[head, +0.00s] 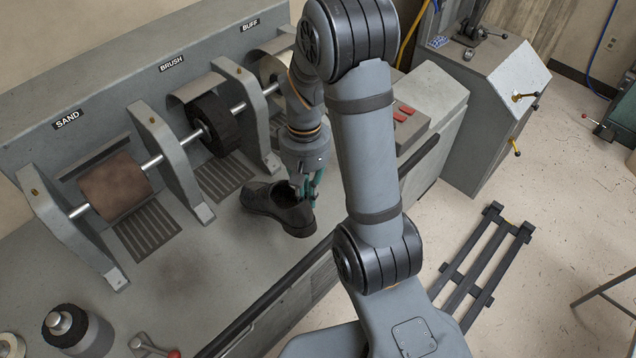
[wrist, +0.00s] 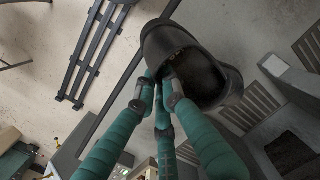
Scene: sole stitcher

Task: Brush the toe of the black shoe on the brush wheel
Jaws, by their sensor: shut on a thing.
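The black shoe (head: 279,206) is in front of the brush section in the head view, its toe pointing left and its heel end at my gripper. My gripper (head: 305,190) has green fingers and is shut on the shoe's heel end. In the wrist view the fingers (wrist: 165,90) meet at the rim of the shoe (wrist: 205,75). The brush wheel (head: 213,124) is a dark cylinder on the shaft under the BRUSH label, behind and left of the shoe, apart from it. I cannot tell whether the sole touches the bench top.
The brown sand drum (head: 115,186) is to the left on the same shaft. Grey upright supports (head: 165,150) stand between the sections. A dark cylinder on a grey base (head: 78,333) and a red-knobbed lever (head: 150,345) are at the front left. Bare bench top (head: 185,275) lies left of the shoe.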

